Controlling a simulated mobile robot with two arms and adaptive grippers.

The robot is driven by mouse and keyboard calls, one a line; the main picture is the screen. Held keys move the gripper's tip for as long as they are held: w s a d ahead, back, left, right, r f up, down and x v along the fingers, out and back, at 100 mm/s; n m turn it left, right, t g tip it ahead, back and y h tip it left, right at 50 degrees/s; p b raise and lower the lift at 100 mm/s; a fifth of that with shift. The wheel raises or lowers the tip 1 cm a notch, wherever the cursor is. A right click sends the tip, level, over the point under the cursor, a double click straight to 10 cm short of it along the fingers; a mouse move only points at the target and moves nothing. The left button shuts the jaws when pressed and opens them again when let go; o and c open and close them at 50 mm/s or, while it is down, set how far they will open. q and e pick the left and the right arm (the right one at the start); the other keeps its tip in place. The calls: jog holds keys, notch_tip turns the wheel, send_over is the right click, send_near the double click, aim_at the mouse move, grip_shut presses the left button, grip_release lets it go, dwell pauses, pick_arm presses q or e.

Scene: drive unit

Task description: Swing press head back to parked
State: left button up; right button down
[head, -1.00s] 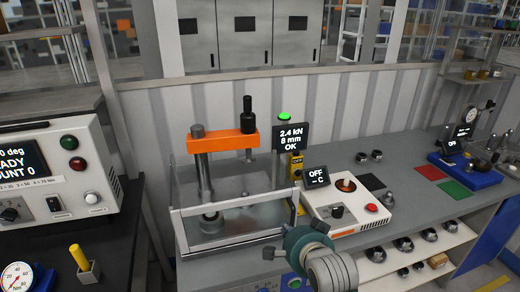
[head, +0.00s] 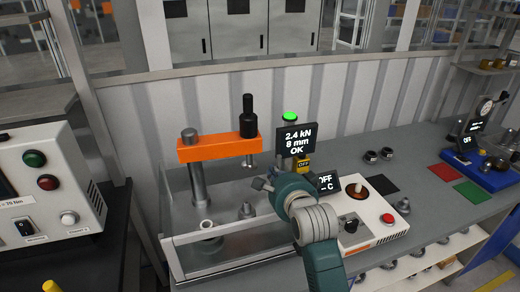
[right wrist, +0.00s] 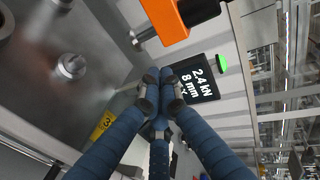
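The press head is an orange arm (head: 225,149) on a steel post (head: 198,186), reaching right from it. A black cylinder (head: 249,116) stands on its right end, with a short ram (head: 252,161) below. In the right wrist view the orange arm (right wrist: 170,18) is at the top, beyond my fingertips. My right gripper (head: 262,185) is at the right of the press, lower than the orange arm and apart from it. In the right wrist view its fingers (right wrist: 159,76) meet closely, with nothing seen between them. My left gripper is not in view.
A clear low guard (head: 220,265) fronts the press. A metal part (head: 247,210) stands on the press base. A display (head: 297,141) reads 2.4 kN, 8 mm, OK, beneath a green lamp (head: 290,116). A white heater unit (head: 375,228) stands to the right.

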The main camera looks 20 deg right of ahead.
aim_at(260, 152)
jog(key=p+x, duration=0.1)
jog(key=x, duration=0.3)
jog(key=r+p+x, duration=0.1)
jog(key=p+x, duration=0.1)
jog(key=x, duration=0.2)
jog(key=p+x, duration=0.2)
jog(key=x, duration=0.2)
jog(key=shift+w+r, duration=0.2)
jog(key=shift+w, duration=0.1)
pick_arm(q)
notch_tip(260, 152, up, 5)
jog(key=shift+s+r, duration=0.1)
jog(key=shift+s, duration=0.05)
pick_arm(e)
jog(key=shift+w+f, duration=0.15)
jog(key=shift+w, duration=0.15)
